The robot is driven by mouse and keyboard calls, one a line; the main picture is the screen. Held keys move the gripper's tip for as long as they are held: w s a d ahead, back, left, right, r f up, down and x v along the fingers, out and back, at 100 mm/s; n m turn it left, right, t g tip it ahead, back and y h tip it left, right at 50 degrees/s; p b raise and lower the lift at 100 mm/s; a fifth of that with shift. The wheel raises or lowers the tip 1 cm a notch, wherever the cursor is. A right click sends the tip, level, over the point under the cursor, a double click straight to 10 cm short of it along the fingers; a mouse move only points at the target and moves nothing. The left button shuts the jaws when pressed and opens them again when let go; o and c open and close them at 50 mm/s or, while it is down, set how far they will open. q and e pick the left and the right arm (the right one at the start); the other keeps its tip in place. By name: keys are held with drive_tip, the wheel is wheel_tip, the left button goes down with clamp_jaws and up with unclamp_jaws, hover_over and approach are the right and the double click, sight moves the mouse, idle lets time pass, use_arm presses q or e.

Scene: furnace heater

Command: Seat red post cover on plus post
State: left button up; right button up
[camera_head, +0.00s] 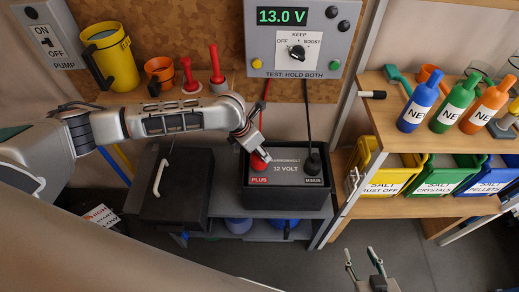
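The 12 volt battery (287,172) sits in a black tray, with the PLUS label at its left front and the MINUS label at its right. The red post cover (259,162) is at the plus corner, and the post under it is hidden. My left gripper (253,147) comes in from the left, right above the red cover; its fingertips are at or touching the cover's top. They are too small to tell whether they are shut on it. My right gripper (363,260) is at the bottom, empty, with its two fingers apart, well away from the battery.
A black cable runs to the minus post cover (312,164) and a red cable hangs near the plus side. The tester panel (297,40) reads 13.0 V above. A black box (172,187) stands left of the battery; a shelf with bottles and bins (384,174) stands right.

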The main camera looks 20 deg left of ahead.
use_arm(q)
drive_tip(key=shift+f+b, duration=0.75)
drive_tip(key=shift+f, duration=0.8)
drive_tip(key=o, duration=1.1)
drive_tip(key=shift+c, duration=0.2)
drive_tip(key=v, duration=1.2)
